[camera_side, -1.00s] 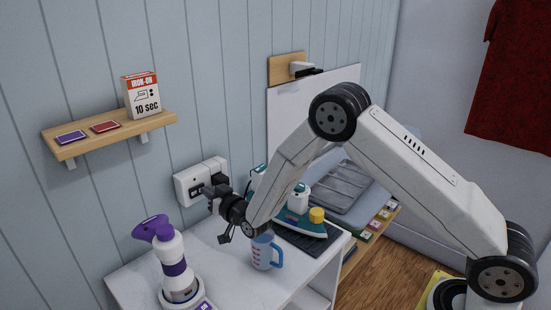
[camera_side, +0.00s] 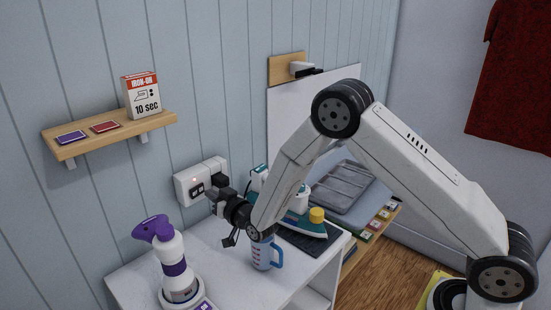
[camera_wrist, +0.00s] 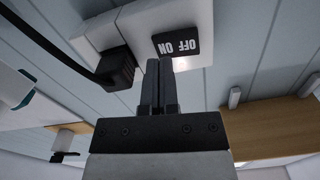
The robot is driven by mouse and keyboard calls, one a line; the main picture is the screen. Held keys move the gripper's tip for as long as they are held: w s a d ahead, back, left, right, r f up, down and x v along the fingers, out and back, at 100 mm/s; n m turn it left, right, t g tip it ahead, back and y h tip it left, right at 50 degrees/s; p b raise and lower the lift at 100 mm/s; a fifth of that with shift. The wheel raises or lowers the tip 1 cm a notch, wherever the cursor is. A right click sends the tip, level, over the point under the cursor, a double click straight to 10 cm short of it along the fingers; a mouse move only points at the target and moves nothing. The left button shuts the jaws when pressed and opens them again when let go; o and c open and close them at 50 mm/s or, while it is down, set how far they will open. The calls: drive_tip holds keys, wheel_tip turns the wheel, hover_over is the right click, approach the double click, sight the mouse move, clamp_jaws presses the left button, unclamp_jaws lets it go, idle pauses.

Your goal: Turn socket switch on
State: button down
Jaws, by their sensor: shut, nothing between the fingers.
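The white socket box (camera_side: 184,190) is fixed to the panelled wall above the white table. A black plug (camera_wrist: 116,68) with a cable sits in the socket, left of the label. My gripper (camera_side: 211,194) is shut and empty, just in front of the socket. In the wrist view, my gripper's fingertips (camera_wrist: 159,66) are just below the label. The switch rocker itself cannot be made out, and I cannot tell whether the fingers touch the socket.
A purple and white spray bottle (camera_side: 172,264) stands at the left. A teal iron (camera_side: 302,224) is on a dark mat at the right. A wooden shelf (camera_side: 112,137) is above the socket.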

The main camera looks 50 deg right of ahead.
drive_tip(key=shift+s, duration=1.55)
drive_tip(key=shift+r, duration=0.15)
drive_tip(key=s+d+r, duration=0.1)
drive_tip(key=s+r, duration=1.1)
drive_tip(key=s, duration=0.2)
drive_tip(key=shift+d+r, duration=0.2)
drive_tip(key=shift+r, duration=0.15)
drive_tip(key=shift+f, duration=0.1)
